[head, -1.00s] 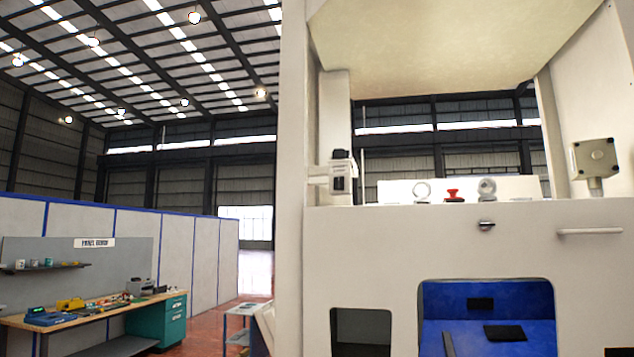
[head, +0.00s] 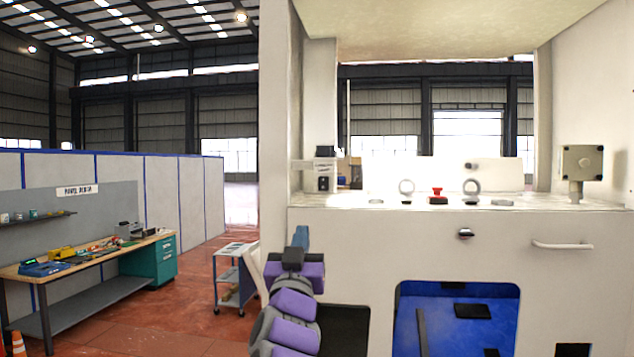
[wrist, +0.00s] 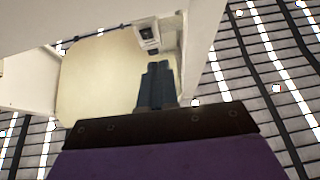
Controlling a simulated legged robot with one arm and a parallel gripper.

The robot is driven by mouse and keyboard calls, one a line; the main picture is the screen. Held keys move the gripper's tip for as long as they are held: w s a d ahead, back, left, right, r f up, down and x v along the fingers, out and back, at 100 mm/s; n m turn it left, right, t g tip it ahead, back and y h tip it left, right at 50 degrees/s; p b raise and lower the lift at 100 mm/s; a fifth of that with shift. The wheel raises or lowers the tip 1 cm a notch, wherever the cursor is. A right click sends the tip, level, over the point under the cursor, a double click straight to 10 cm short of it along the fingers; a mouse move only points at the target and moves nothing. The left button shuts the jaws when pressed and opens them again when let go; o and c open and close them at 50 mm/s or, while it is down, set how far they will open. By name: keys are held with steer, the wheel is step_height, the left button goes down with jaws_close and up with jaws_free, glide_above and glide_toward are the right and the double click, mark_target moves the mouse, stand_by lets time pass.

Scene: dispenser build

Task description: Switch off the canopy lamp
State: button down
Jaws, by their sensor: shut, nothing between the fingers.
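The canopy (head: 430,30) spans the top of the white dispenser (head: 400,235), and its pale underside also shows in the wrist view (wrist: 95,75). No separate lamp body is clear. A small white box with a dark switch-like face (head: 324,172) is fixed to the left post; a similar box shows in the wrist view (wrist: 147,36), just past my fingertips. My gripper (head: 301,236) is shut and empty, pointing up, below and left of that box in the head view. Its closed fingers also show in the wrist view (wrist: 158,68), apart from the box in the picture.
A bar handle (head: 562,245) and a blue-lined opening (head: 457,310) are on the front. A cart (head: 237,275) and workbench (head: 90,255) stand left.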

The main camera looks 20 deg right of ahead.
mark_target(318, 188)
steer(key=shift+s+r+m+h, duration=0.35)
steer(key=shift+r+m+h, duration=0.15)
steer(key=shift+r+h, duration=0.3)
steer(key=shift+w+d+f+p+x, duration=0.25)
steer(key=shift+f+x, duration=0.2)
steer(key=shift+x, duration=1.7)
steer(key=shift+w+d+f+p+x, duration=0.2)
steer(key=shift+f+x, duration=0.25)
steer(key=shift+x, duration=1.75)
steer(key=shift+w+d+f+p+x, duration=0.2)
steer(key=shift+w+f+p+x, duration=0.15)
steer(key=shift+x, duration=1.8)
steer(key=shift+f, duration=0.15)
